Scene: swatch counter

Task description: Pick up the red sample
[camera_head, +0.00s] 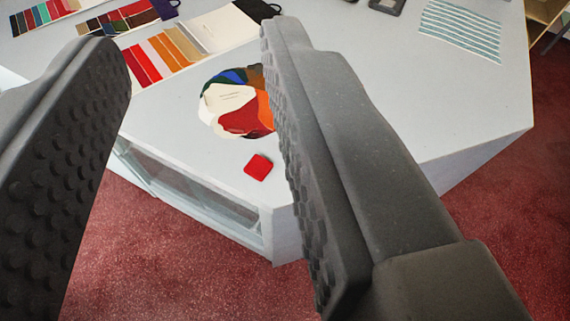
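The red sample (258,167) is a small flat red square with rounded corners. It lies on the light grey counter (390,130) near its front corner. My gripper (190,50) is open, with its two dark studded fingers wide apart at left and right. From this view the sample shows between the fingers, close to the right finger's inner face. Nothing is held. How far the fingers are above the counter is hard to tell.
A round multicoloured piece (232,104) lies just behind the sample, partly hidden by the right finger. Swatch cards (160,57) lie at the back left, and a blue striped sheet (462,30) at the back right. Red carpet (160,250) lies below the counter's front edges.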

